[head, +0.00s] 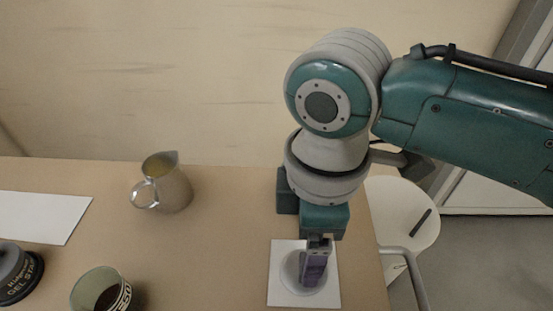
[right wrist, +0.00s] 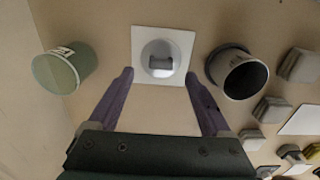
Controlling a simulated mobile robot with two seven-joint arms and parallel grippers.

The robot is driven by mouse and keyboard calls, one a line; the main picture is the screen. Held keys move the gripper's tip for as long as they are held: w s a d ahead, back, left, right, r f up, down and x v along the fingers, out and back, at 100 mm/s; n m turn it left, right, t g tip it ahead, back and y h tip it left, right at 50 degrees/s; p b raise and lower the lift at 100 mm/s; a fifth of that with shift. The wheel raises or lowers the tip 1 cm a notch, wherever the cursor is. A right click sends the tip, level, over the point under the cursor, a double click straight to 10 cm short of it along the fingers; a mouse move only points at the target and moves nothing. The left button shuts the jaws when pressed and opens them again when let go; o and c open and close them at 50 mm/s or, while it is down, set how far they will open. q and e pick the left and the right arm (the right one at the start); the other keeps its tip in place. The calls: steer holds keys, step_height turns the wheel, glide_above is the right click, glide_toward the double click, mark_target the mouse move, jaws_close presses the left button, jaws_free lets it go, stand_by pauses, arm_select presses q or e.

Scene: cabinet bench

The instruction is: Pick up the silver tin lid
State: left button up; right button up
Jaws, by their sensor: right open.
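The silver tin lid (right wrist: 148,53) is a pale round disc with a dark knob-like part at its middle. It lies on a white square (right wrist: 138,36) in the right wrist view. In the head view the lid (head: 289,268) is partly hidden by my right gripper (head: 314,268), which points down over the square (head: 277,291). In the right wrist view my right gripper (right wrist: 158,77) is open and empty, its purple fingers apart with the lid just beyond their tips. I cannot tell the exact height of the fingers above the lid. My left gripper is not in view.
A metal pitcher (head: 168,190), a greenish cup (head: 98,285), a dark gel stain tin (head: 22,285) and a white sheet (head: 45,217) are left in the head view. A black can (right wrist: 238,74) and several grey blocks (right wrist: 272,109) are right in the wrist view.

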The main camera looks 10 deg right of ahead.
mark_target(292, 266)
step_height(292, 266, down, 5)
steer(key=shift+r+b, duration=0.15)
steer(key=shift+b, duration=0.65)
steer(key=shift+c, duration=0.3)
jaws_close()
